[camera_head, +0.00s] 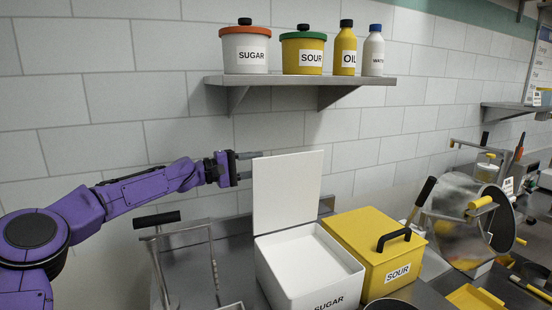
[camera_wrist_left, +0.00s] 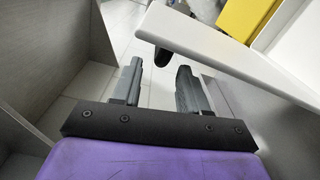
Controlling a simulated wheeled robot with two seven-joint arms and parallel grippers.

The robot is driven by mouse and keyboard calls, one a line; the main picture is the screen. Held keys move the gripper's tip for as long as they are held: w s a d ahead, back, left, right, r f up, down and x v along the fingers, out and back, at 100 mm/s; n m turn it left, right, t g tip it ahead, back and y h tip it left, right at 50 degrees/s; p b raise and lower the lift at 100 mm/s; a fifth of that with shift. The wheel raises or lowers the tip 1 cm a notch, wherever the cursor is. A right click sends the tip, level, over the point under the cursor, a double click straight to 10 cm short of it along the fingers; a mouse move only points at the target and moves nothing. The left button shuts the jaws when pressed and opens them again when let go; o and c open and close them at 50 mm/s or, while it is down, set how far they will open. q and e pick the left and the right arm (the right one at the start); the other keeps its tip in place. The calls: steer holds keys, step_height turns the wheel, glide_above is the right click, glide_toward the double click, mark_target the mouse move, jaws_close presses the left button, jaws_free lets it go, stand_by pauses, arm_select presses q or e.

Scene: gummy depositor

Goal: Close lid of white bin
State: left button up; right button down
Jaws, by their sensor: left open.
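The white bin (camera_head: 312,280), labelled SUGAR, stands on the counter with its lid (camera_head: 288,190) swung up and standing upright at the back edge. White contents show inside it. My left gripper (camera_head: 248,155) is open at the upper left of the lid, with its fingertips close to the lid's edge; I cannot tell whether they touch it. In the left wrist view the two fingers (camera_wrist_left: 158,80) are apart with nothing between them, and a white panel, seemingly the lid (camera_wrist_left: 215,50), crosses above and to the right. My right gripper is not in view.
A yellow bin (camera_head: 378,245) labelled SOUR, with a black handle, stands shut right beside the white bin. A wall shelf (camera_head: 300,80) above holds several containers. A metal pot (camera_head: 465,225) stands to the right. A metal frame with a black handle (camera_head: 157,220) is below my left arm.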

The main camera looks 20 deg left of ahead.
mark_target(267, 161)
arm_select(q)
steer(key=x, duration=0.2)
steer(key=p+x, duration=0.1)
steer(key=x, duration=0.1)
steer(key=shift+s+d+r, duration=0.2)
steer(key=shift+s+r, duration=0.05)
steer(key=shift+r, duration=0.05)
steer(key=w, duration=0.1)
steer(key=w+d, duration=0.1)
steer(key=w+f, duration=0.1)
steer(key=shift+d+p, duration=0.25)
steer(key=shift+p, duration=0.15)
steer(key=shift+s+a+r, duration=0.1)
steer(key=shift+s+r, duration=0.15)
steer(key=shift+s, duration=0.15)
steer(key=shift+c, duration=0.8)
steer(key=c, duration=0.6)
steer(key=shift+w+f, duration=0.1)
steer(key=shift+w, duration=0.05)
jaws_close()
steer(key=shift+b, duration=0.35)
